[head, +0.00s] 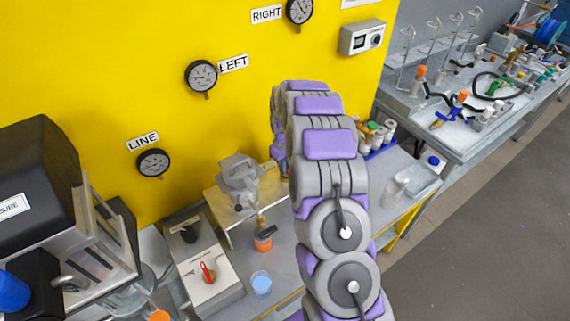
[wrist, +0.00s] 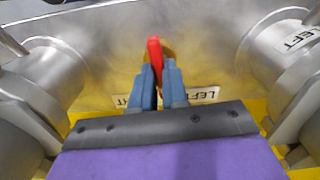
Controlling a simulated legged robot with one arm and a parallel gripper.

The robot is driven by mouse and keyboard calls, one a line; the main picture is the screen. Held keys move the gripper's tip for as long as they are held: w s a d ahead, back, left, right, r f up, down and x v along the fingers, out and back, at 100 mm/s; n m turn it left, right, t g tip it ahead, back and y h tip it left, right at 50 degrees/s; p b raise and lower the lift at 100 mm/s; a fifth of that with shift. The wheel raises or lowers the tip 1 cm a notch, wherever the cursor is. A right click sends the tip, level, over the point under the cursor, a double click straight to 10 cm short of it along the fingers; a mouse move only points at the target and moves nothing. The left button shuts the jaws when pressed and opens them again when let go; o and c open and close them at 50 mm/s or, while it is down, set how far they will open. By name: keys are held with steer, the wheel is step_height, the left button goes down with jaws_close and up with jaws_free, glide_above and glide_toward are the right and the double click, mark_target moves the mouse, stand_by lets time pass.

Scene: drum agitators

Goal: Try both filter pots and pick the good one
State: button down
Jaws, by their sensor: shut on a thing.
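In the wrist view two grey metal pots flank my gripper, the left pot (wrist: 48,80) and the right pot (wrist: 285,65). The right one carries a label reading LEFT. My gripper (wrist: 162,75) has blue fingers shut on a narrow red handle (wrist: 154,50) between the pots. The handle's lower part is hidden by the fingers. In the head view a grey metal housing (head: 239,180) stands on a bench stand, left of my arm. My gripper is hidden behind my arm there. Dial gauges hang on the yellow wall: LINE (head: 153,163), LEFT (head: 201,76) and RIGHT (head: 300,10). Their readings are too small to tell.
A dark machine (head: 40,190) fills the left. Bottles (head: 378,135) stand behind my arm. A cluttered bench (head: 450,140) is at right, with open floor before it.

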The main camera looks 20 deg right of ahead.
steer(key=n, duration=0.4)
steer(key=shift+n+p, duration=0.3)
steer(key=shift+n, duration=1.7)
steer(key=c, duration=1.1)
jaws_free()
steer(key=shift+c, duration=0.2)
